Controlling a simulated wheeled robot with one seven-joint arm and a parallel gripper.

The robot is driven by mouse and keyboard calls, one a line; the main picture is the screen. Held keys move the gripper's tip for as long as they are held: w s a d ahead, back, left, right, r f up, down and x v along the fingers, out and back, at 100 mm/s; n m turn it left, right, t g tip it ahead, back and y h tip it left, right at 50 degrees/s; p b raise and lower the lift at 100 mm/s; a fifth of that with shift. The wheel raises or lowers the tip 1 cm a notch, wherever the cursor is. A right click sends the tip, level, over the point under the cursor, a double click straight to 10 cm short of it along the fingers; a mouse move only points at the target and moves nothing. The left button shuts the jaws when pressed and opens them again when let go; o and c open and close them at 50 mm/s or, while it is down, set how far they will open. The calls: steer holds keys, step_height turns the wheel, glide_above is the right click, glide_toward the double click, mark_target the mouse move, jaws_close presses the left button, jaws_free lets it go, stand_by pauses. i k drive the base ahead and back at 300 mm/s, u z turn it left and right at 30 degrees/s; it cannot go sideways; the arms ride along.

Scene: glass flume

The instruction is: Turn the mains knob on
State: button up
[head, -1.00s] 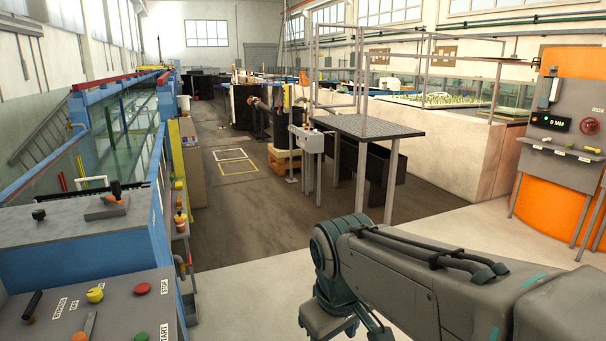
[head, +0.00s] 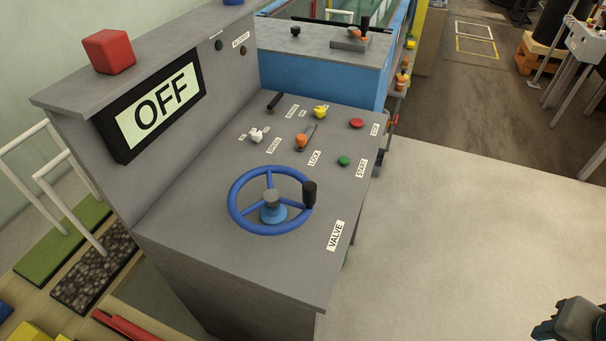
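The labels are too small to read, so I cannot tell which knob is the mains one. The display (head: 158,107) on the raised back reads OFF.
The panel also carries a blue valve wheel (head: 238,214) with a black handle, an orange-tipped lever (head: 302,140), a green START button (head: 344,161) and a red button (head: 356,123). A red block (head: 109,51) sits on top. The floor (head: 450,240) to the right is clear.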

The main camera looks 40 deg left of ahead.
mark_target(320, 111)
steer(key=u, duration=0.5)
steer(key=i, duration=1.75)
steer(key=u, duration=2.05)
